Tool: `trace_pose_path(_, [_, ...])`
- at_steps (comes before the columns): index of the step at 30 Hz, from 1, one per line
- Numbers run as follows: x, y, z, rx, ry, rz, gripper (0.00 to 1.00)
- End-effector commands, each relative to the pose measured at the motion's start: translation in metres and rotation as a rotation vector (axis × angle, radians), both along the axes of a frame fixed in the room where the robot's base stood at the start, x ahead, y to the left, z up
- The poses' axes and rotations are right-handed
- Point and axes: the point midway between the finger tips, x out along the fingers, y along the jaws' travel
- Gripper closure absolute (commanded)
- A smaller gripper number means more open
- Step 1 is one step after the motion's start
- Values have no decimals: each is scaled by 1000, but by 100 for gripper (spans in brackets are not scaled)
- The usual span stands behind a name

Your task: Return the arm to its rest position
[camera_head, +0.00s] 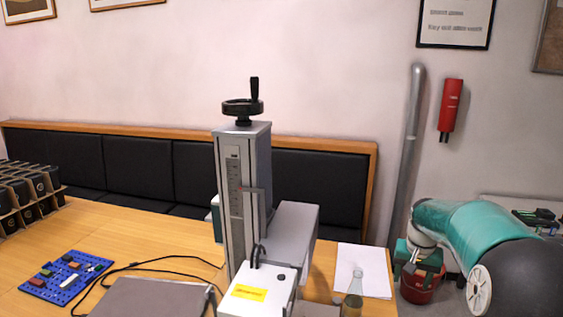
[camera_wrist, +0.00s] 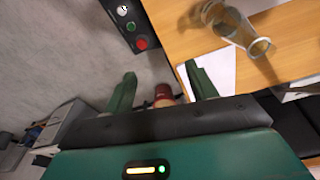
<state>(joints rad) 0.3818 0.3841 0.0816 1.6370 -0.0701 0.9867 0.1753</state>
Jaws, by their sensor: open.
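My gripper (camera_wrist: 160,70) shows in the wrist view with its two green fingers apart and nothing gripped between them. A red object (camera_wrist: 163,91) shows between the fingers, beyond them; I cannot tell its distance. In the head view my teal arm reaches in from the right, bent, and my gripper (camera_head: 416,262) is right of the table's edge. The laser marker (camera_head: 262,160), a grey column with a black handwheel and a white head, stands on the wooden table, left of my arm and apart from it.
A clear bottle (camera_head: 353,298) stands by a white sheet (camera_head: 372,268) on the table's right side. A blue board (camera_head: 65,277) and a bottle rack (camera_head: 28,196) are at left. A button panel (camera_wrist: 130,25) shows in the wrist view. A grey pipe (camera_head: 408,150) runs up the wall.

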Motion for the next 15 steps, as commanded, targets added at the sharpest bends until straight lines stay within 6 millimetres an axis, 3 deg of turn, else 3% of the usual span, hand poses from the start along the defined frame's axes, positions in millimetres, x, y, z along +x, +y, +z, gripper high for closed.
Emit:
trace_pose_path(1, [-9, 13, 16, -9, -17, 21, 43])
trace_pose_path(6, [-42, 48, 52, -30, -61, 85, 43])
trace_pose_path(15, [-111, 104, 96, -58, -142, 194, 43])
